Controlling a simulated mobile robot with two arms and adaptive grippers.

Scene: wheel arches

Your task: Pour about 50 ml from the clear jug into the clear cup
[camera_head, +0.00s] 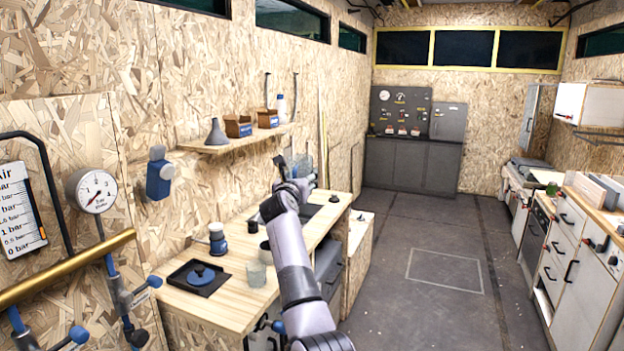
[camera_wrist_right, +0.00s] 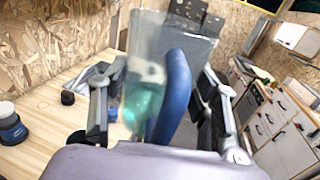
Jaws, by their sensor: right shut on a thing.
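The clear jug (camera_head: 304,166) with a blue handle is raised above the far part of the wooden worktop (camera_head: 318,226). In the right wrist view the jug (camera_wrist_right: 145,58) looks near upright, with blue-green liquid low inside it. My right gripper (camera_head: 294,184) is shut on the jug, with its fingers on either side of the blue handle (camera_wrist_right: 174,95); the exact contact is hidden. The clear cup (camera_head: 256,273) stands upright on the near part of the worktop, apart from the jug and left of my right arm. My left gripper is not in view.
A dark cup (camera_head: 265,252) stands just behind the clear cup. A black tray (camera_head: 187,286) with a blue lidded thing and a blue-based container (camera_head: 217,240) stand to the left. A wall shelf (camera_head: 232,143) holds a funnel and boxes above the worktop.

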